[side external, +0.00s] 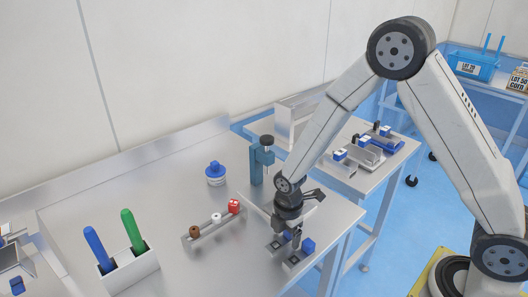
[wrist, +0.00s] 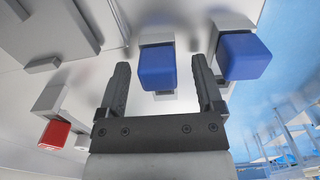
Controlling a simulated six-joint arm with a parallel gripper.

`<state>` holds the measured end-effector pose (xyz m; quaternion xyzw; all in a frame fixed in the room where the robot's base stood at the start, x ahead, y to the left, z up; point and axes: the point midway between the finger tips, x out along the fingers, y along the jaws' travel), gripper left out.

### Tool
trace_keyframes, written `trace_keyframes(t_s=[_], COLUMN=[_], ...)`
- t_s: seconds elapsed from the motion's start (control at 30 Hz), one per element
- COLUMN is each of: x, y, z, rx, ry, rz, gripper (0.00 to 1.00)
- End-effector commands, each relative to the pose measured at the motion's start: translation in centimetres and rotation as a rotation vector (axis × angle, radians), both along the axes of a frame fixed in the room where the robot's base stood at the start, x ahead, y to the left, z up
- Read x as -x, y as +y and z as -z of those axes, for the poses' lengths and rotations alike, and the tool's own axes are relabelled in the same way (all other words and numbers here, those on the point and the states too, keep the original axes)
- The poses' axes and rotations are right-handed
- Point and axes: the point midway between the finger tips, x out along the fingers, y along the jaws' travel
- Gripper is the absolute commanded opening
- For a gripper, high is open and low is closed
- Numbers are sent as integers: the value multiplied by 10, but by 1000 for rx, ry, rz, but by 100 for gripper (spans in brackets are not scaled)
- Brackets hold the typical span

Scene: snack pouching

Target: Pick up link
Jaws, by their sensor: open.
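My gripper (side external: 291,238) points down near the front right edge of the steel table, and its two fingers stand apart in the wrist view (wrist: 161,80). Nothing is clasped. A blue block (wrist: 157,68) on a pale mount lies in the gap between the fingers in the wrist view; I cannot tell how far below it is. A second blue block (wrist: 243,57) is just right of the right finger. One blue block (side external: 308,245) shows beside my gripper in the side view; the other is mostly hidden there. I cannot tell which thing is the link.
A rail (side external: 212,229) carries a red cube (side external: 234,206), a white piece (side external: 216,218) and a brown piece (side external: 194,231). A blue-grey post (side external: 257,168) stands behind my gripper. A blue-lidded jar (side external: 215,174) and a white holder (side external: 131,273) with blue and green handles stand left.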

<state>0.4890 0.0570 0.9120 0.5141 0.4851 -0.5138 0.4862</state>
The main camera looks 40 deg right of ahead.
Motion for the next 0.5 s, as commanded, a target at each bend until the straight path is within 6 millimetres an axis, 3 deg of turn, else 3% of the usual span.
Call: trace_keyframes(t_s=[0.07, 0.1, 0.3, 0.37, 0.5], x=[0, 0, 0, 0, 0], y=[0, 0, 0, 0, 0], z=[0, 0, 0, 0, 0], rx=[0, 0, 0, 0, 0], ry=[0, 0, 0, 0, -1], rz=[0, 0, 0, 0, 0], gripper=[85, 79, 15, 0, 0])
